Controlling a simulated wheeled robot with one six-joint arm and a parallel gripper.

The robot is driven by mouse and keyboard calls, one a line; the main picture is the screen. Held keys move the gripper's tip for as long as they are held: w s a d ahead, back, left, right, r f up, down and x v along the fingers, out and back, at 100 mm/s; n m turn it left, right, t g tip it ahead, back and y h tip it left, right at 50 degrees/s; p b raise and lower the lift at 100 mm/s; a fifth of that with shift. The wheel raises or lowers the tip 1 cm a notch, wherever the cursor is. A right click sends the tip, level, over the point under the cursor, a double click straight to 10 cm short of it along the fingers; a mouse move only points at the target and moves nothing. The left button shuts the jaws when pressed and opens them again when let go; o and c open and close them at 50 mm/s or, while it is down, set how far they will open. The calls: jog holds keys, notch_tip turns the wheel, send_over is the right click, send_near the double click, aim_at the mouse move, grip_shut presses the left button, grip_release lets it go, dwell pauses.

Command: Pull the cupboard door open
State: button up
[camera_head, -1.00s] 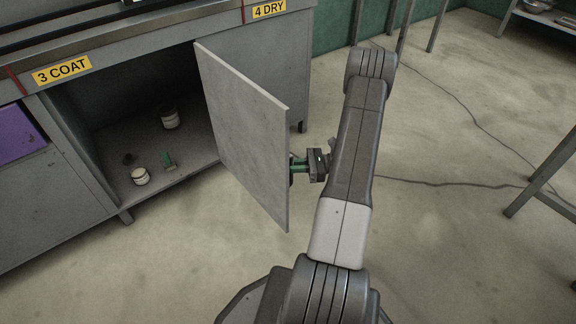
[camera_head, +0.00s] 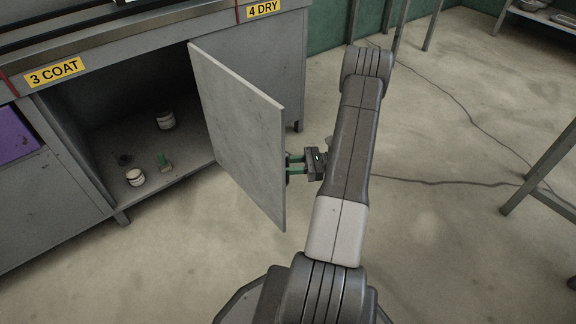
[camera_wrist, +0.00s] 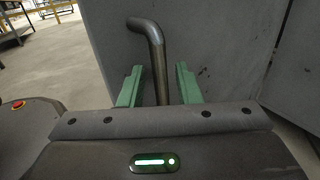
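The grey cupboard door (camera_head: 240,130) stands wide open, swung out from the bench front under the 4 DRY label. Its handle, a bent metal bar (camera_wrist: 156,50), shows in the wrist view; in the head view it is mostly hidden by my gripper. My gripper (camera_head: 290,166) is at the door's free edge, on its outer face. In the wrist view its green fingers (camera_wrist: 158,84) are apart, with the bar between them and a gap on each side.
Inside the cupboard (camera_head: 110,140) are a white jar (camera_head: 166,120), a smaller pot (camera_head: 135,178) and a green-handled brush (camera_head: 163,160). A cable (camera_head: 440,184) crosses the floor at right. A metal frame leg (camera_head: 545,175) stands far right. The floor before the door is clear.

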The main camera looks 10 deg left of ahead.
jog(key=p+v, duration=0.2)
jog(key=v, duration=1.1)
jog(key=shift+d+p, duration=0.3)
jog(key=b+x, duration=0.2)
jog(key=x, duration=1.2)
jog(key=shift+w+a+b, duration=0.1)
jog(key=shift+b, duration=0.3)
